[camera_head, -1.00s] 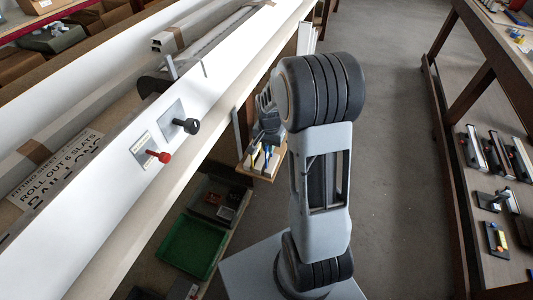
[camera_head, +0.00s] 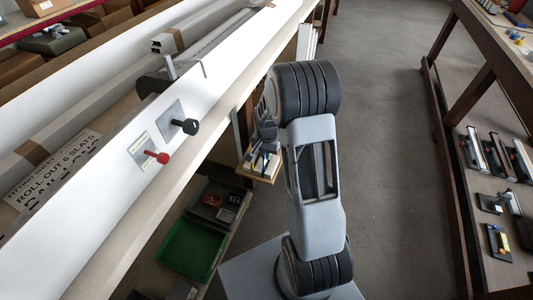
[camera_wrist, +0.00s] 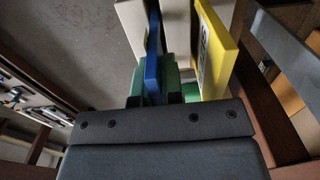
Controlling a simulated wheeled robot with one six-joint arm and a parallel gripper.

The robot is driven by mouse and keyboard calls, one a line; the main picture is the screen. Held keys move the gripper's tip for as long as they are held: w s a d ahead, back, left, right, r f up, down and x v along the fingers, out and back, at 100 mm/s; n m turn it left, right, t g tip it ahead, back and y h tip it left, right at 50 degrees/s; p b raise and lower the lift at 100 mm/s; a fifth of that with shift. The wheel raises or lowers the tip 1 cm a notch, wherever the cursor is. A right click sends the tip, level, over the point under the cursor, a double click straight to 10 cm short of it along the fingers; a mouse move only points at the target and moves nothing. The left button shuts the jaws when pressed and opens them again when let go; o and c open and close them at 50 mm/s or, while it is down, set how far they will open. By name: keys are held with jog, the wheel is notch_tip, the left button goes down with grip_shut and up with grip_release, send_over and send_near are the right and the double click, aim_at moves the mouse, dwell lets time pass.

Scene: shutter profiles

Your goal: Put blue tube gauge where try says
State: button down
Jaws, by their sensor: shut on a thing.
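The blue tube gauge (camera_wrist: 152,55) shows in the wrist view as a narrow blue strip standing between my fingertips. My gripper (camera_wrist: 155,100) is shut on it. A yellow plate (camera_wrist: 214,50) with a dark-printed label stands just right of the fingers. In the head view my gripper (camera_head: 265,140) is over a small wooden holder (camera_head: 260,176) beside the long bench, and my wrist partly hides the holder's contents. I cannot read any sign saying "try".
The long white bench (camera_head: 100,200) runs along the left, with a red knob (camera_head: 163,158) and a black knob (camera_head: 190,127) on its face. A green tray (camera_head: 190,248) lies below it. A wooden rack (camera_head: 480,110) stands right. The grey floor between is clear.

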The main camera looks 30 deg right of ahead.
jog(key=shift+f, duration=0.15)
jog(key=c, duration=1.3)
grip_release()
jog(key=shift+o, duration=0.2)
notch_tip(320, 180, up, 12)
jog(key=shift+f+p, duration=0.25)
jog(key=shift+p, duration=0.65)
jog(key=s+a+r+n+t, duration=0.1)
jog(key=s+a+r+n, duration=0.3)
jog(key=s, duration=0.4)
jog(key=s+a+r+n+t, duration=0.2)
jog(key=s+a+r+n, duration=0.3)
jog(key=s, duration=0.3)
jog(key=shift+a, duration=0.2)
